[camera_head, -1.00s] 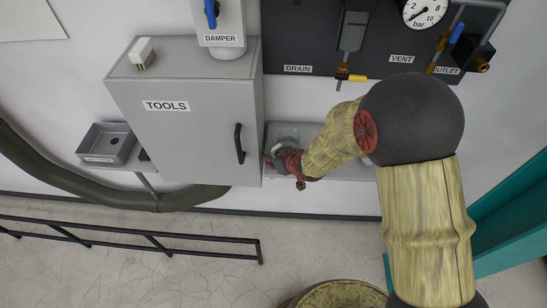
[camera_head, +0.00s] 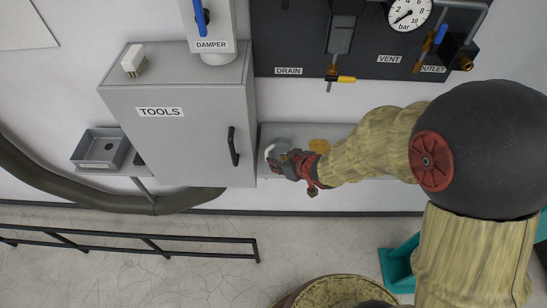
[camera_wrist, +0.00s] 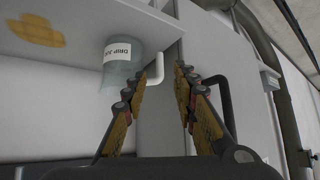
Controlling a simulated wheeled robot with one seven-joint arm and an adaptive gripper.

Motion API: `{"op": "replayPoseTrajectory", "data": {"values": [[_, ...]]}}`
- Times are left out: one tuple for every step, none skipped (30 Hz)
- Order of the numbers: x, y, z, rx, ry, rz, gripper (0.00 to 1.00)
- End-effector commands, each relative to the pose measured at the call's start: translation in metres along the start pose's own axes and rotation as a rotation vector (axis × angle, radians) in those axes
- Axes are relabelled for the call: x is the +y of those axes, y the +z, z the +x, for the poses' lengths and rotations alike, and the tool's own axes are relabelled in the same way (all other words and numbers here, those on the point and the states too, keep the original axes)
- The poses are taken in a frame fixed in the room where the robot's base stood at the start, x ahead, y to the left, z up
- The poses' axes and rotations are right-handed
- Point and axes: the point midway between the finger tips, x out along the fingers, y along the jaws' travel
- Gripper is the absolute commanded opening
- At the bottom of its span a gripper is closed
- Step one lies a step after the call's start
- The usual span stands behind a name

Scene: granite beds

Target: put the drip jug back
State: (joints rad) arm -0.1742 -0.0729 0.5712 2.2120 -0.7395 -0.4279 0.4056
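The drip jug (camera_head: 284,142) is a translucent grey-blue vessel at the left end of the shelf (camera_head: 352,168), close beside the tools cabinet. In the wrist view the jug (camera_wrist: 121,68) shows its white label and a white bent handle (camera_wrist: 157,67). My gripper (camera_head: 281,166) is at the jug and covers part of it in the head view. In the wrist view my gripper (camera_wrist: 168,70) has its fingers apart, with the handle near the left fingertip. Whether they touch is unclear. An orange-yellow mark (camera_head: 320,145) lies on the shelf right of the jug; it is also in the wrist view (camera_wrist: 36,31).
The grey tools cabinet (camera_head: 183,135) with a black door handle (camera_head: 233,147) stands just left of the shelf. A drain valve (camera_head: 338,79) hangs above the shelf. A black rail (camera_head: 130,238) and a round drum (camera_head: 338,288) are on the floor side.

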Motion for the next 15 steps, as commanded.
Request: {"op": "replayPoseTrajectory", "data": {"values": [[0.000, -0.001, -0.006, 0.000, 0.000, 0.000, 0.28], [0.000, 0.000, -0.009, 0.000, 0.000, 0.000, 0.28], [0.000, 0.000, -0.011, 0.000, 0.000, 0.000, 0.28], [0.000, 0.000, -0.012, 0.000, 0.000, 0.000, 0.28], [0.000, 0.000, -0.013, -0.001, 0.000, 0.000, 0.28], [0.000, 0.001, -0.014, -0.001, 0.000, 0.000, 0.28], [0.000, 0.001, -0.014, -0.001, 0.000, 0.000, 0.28], [0.000, 0.001, -0.014, -0.001, 0.000, 0.000, 0.28], [0.000, 0.001, -0.014, -0.001, 0.001, 0.000, 0.28], [0.001, 0.000, -0.015, -0.001, 0.004, 0.001, 0.28], [0.003, -0.002, -0.017, 0.000, 0.011, 0.001, 0.28], [0.009, -0.005, -0.022, -0.001, 0.030, 0.003, 0.28], [0.015, -0.009, -0.028, -0.002, 0.051, 0.006, 0.28], [0.023, -0.013, -0.035, -0.007, 0.077, 0.009, 0.28], [0.036, -0.020, -0.049, -0.011, 0.121, 0.018, 0.28]]}}
